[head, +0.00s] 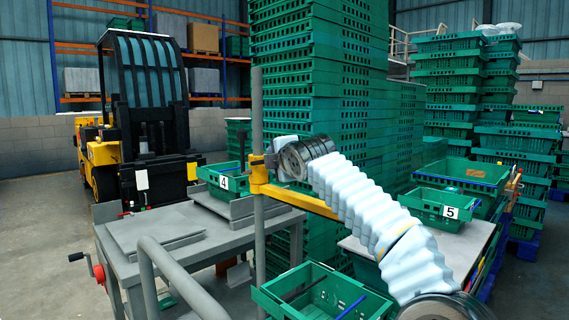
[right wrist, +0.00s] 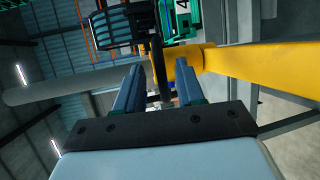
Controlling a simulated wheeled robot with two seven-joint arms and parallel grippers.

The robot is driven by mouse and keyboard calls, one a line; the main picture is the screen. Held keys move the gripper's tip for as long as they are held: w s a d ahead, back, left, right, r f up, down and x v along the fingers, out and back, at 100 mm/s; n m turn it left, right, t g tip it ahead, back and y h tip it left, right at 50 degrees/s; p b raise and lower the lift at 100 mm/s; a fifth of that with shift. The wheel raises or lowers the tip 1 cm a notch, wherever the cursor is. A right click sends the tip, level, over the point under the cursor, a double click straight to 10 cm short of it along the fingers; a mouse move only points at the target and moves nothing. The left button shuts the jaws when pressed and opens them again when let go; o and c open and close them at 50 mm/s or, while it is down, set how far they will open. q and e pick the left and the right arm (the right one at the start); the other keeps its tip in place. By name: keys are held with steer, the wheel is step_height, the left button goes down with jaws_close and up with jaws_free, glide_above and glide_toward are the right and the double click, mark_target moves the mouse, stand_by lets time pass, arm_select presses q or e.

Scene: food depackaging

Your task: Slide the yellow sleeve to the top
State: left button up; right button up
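The yellow sleeve (head: 259,175) sits around an upright grey pole (head: 258,105), with a long stretch of bare pole above it. A yellow bar runs from the sleeve to the right, behind my right arm. My right gripper (head: 268,161) is at the sleeve's upper part; its fingers are small in the head view. In the right wrist view, my right gripper (right wrist: 158,68) has its two fingers apart, with the sleeve (right wrist: 187,63) just beyond the tips and overlapped by one finger. Contact cannot be told. The pole (right wrist: 60,86) lies sideways there. My left gripper is out of view.
A grey table (head: 165,240) with a green crate marked 4 (head: 222,177) stands left of the pole. A crate marked 5 (head: 440,205) is on the right table. An open green crate (head: 322,290) is in front. Tall crate stacks (head: 320,80) and a forklift (head: 145,120) stand behind.

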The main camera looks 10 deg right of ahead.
steer(key=b+v, duration=0.3)
steer(key=v, duration=0.9)
